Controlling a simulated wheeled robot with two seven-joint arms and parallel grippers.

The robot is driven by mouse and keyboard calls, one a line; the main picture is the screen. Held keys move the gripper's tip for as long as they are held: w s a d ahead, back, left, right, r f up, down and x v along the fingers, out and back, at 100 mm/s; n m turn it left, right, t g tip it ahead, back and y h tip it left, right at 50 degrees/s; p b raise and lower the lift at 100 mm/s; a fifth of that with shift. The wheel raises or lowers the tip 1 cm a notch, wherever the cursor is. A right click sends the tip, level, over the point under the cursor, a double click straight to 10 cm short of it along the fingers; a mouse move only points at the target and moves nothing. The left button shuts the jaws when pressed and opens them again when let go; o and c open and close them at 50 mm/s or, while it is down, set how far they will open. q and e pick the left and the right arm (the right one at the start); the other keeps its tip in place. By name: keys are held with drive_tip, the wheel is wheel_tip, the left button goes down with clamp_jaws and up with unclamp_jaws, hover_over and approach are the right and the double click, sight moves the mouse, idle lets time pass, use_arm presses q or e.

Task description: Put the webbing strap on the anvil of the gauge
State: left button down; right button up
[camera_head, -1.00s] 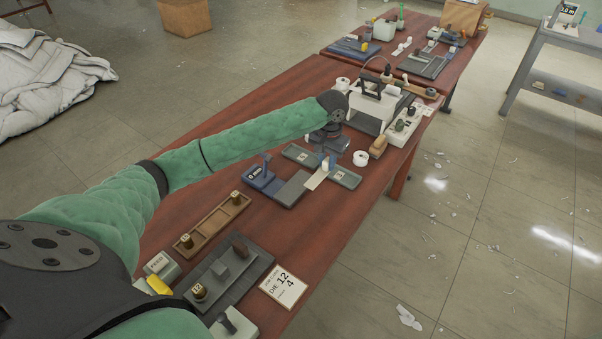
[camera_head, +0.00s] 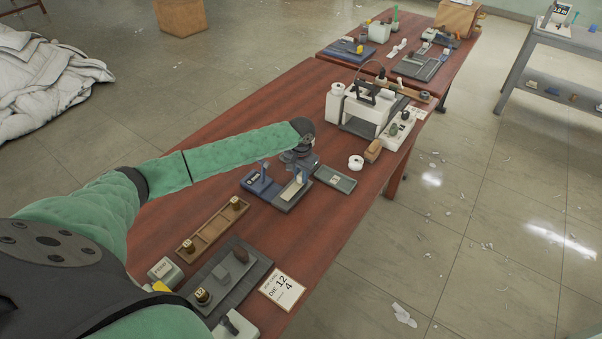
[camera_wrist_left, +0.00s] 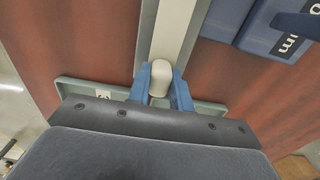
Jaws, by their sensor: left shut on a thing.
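The webbing strap is a short cream-white strip. It shows in the head view (camera_head: 291,190) and in the left wrist view (camera_wrist_left: 172,32). My left gripper (camera_head: 299,174) is shut on one end of it, with a blue finger on each side in the wrist view (camera_wrist_left: 160,92). The gauge (camera_head: 259,182) is a blue block with a small display and a grey flat base part to its right; its blue body also shows in the wrist view (camera_wrist_left: 262,24). The strap is over the grey part, beside the blue body. I cannot tell whether it touches. My right gripper is out of view.
A grey-green tray (camera_head: 336,178) lies right of the gripper. A white tape roll (camera_head: 356,162), a brown block (camera_head: 373,150) and a white machine (camera_head: 366,112) stand beyond. A wooden rack (camera_head: 212,228) and a dark die plate (camera_head: 238,272) are nearer.

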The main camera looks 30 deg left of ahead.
use_arm(q)
drive_tip(key=shift+f, duration=0.15)
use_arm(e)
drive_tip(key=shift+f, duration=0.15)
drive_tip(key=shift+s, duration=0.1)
use_arm(q)
drive_tip(key=c, duration=1.3)
unclamp_jaws()
drive_tip(key=shift+f, duration=0.1)
drive_tip(key=shift+o, duration=0.2)
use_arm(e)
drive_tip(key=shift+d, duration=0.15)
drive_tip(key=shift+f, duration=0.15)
use_arm(q)
wheel_tip(320, 180, up, 11)
drive_tip(key=b, duration=0.3)
drive_tip(key=shift+r, duration=0.65)
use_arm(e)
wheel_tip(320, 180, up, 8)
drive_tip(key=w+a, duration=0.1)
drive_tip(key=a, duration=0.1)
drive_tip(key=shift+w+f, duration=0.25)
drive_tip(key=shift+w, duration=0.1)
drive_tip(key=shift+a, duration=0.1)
